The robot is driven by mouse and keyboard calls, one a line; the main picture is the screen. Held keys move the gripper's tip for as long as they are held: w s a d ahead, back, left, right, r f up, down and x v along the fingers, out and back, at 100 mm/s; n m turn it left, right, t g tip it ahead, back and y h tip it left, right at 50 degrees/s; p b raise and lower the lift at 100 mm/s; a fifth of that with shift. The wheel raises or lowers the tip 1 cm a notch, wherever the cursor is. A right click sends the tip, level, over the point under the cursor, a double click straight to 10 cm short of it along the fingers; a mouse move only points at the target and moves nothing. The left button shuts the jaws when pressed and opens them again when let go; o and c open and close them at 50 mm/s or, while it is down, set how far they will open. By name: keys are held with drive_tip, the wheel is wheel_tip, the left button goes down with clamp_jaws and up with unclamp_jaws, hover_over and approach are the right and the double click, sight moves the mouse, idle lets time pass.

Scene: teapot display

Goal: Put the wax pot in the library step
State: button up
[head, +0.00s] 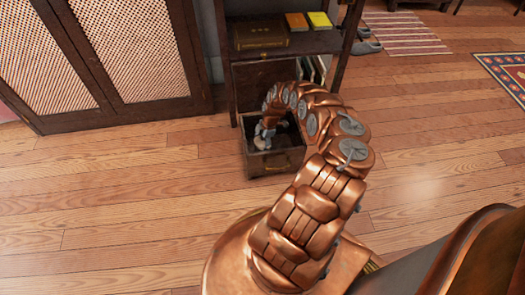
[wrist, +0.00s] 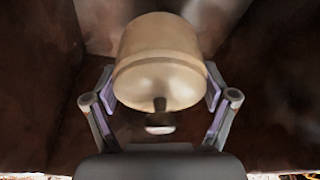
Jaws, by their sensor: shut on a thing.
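The wax pot (wrist: 158,62) is a cream, rounded pot with a small dark knob, seen large in the wrist view. My gripper (wrist: 160,88) is shut on it, with one finger on each side. In the head view my gripper (head: 264,134) reaches down inside an open drawer-like box at the foot of the dark wooden library step (head: 274,164). A small pale patch there may be the pot, but I cannot tell. Dark walls surround the pot in the wrist view. Whether the pot touches the floor of the box is hidden.
Shelves above the box hold a brown box (head: 261,35) and yellow books (head: 319,20). Upright books (head: 315,68) stand lower down. A cabinet with lattice doors (head: 118,48) stands to the left. Shoes (head: 367,46) and a striped rug (head: 405,36) lie to the right. The wooden floor is mostly clear.

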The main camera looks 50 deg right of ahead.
drive_tip(key=shift+f+b, duration=0.75)
drive_tip(key=shift+f, duration=1.4)
drive_tip(key=shift+r, duration=0.1)
drive_tip(key=o, duration=1.4)
